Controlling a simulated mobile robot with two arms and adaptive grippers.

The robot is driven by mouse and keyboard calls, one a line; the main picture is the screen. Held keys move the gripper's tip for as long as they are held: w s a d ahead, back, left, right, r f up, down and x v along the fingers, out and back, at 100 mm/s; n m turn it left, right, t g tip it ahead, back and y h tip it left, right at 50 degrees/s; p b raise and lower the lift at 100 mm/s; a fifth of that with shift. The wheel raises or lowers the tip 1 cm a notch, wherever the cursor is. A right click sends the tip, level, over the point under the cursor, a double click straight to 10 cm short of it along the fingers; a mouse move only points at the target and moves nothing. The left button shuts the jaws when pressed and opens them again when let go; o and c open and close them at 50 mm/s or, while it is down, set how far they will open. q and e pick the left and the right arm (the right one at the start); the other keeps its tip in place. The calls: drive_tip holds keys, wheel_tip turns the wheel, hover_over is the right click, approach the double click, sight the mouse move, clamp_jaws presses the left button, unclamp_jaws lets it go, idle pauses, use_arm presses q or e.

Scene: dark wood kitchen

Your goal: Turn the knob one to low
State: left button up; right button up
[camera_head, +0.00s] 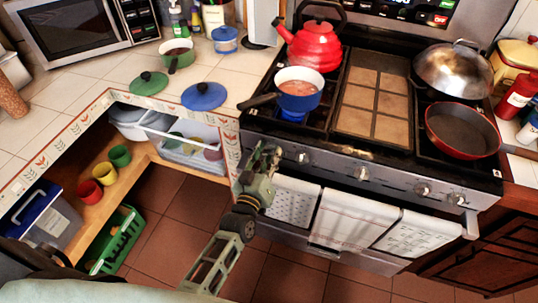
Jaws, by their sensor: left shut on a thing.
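The stove's front panel (335,168) carries a row of round silver knobs. Visible ones include a knob (301,158) just right of my gripper, a middle knob (361,173) and a knob (423,188) further right. My left gripper (264,156) is at the left end of the panel, its fingers shut on the leftmost knob, which they mostly hide. My right gripper is not in view.
A red kettle (316,46) stands on the back left burner. A red pan (462,130) and a domed-lid pan (453,68) are on the right. Towels (350,217) hang from the oven handle below the knobs. The blue pot's handle points left over the counter edge.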

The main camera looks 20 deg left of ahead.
use_arm(q)
drive_tip(key=shift+d+n, duration=0.2)
drive_tip(key=shift+n, duration=1.9)
drive_tip(key=o, duration=1.1)
drive_tip(key=shift+r, duration=0.1)
drive_tip(key=shift+c, duration=0.2)
drive_tip(key=shift+s+a, duration=0.1)
drive_tip(key=shift+s, duration=0.25)
drive_tip(key=s, duration=1.1)
drive_tip(key=shift+s, duration=0.2)
drive_tip(key=shift+a, duration=0.1)
